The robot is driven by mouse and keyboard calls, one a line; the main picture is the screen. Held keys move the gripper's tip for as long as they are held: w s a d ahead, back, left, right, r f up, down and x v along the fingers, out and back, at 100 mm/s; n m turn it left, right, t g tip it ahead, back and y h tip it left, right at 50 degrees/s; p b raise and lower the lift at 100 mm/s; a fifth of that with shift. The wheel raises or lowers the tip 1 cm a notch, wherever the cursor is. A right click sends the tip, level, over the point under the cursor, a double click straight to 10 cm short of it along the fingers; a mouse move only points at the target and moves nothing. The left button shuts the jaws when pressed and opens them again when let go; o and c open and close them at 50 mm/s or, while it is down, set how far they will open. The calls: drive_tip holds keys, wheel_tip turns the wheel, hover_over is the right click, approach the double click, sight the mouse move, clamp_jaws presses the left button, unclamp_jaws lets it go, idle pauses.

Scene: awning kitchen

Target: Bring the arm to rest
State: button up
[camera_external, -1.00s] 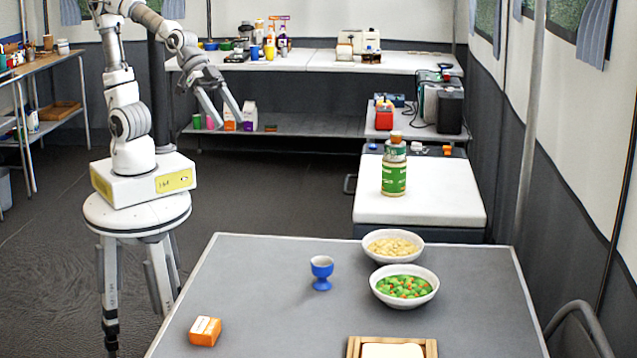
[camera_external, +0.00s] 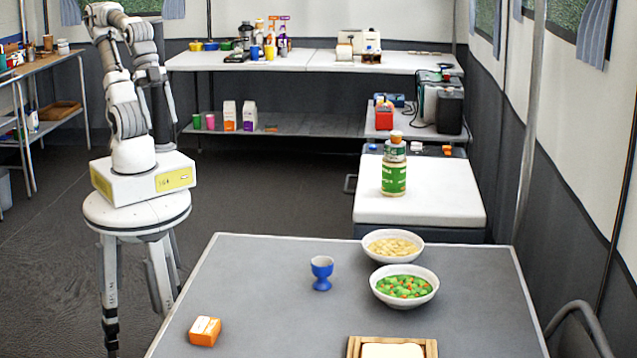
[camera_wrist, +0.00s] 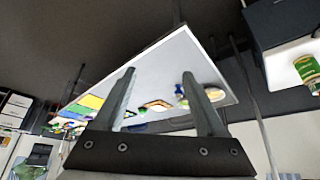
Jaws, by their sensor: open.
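My gripper (camera_wrist: 157,74) is open and empty in the wrist view, its two dark fingers apart with nothing between them. In the external view my arm is folded up above its base on the round stool, with its outer part hanging down close beside the upright links. The gripper end there is small and hard to make out against the dark column. My gripper is well away from the grey table (camera_external: 270,262) and touches nothing that I can see.
On the table stand a blue cup (camera_external: 321,272), a bowl of pale food (camera_external: 393,260), a vegetable bowl (camera_external: 404,299), an orange box (camera_external: 205,331) and a wooden-framed tray (camera_external: 353,349). A green-labelled bottle (camera_external: 394,180) stands on a white-topped unit (camera_external: 440,203). The floor between is clear.

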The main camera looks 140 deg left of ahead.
wheel_tip(320, 180, up, 15)
drive_tip(key=p, duration=1.4)
drive_tip(key=shift+f, duration=0.2)
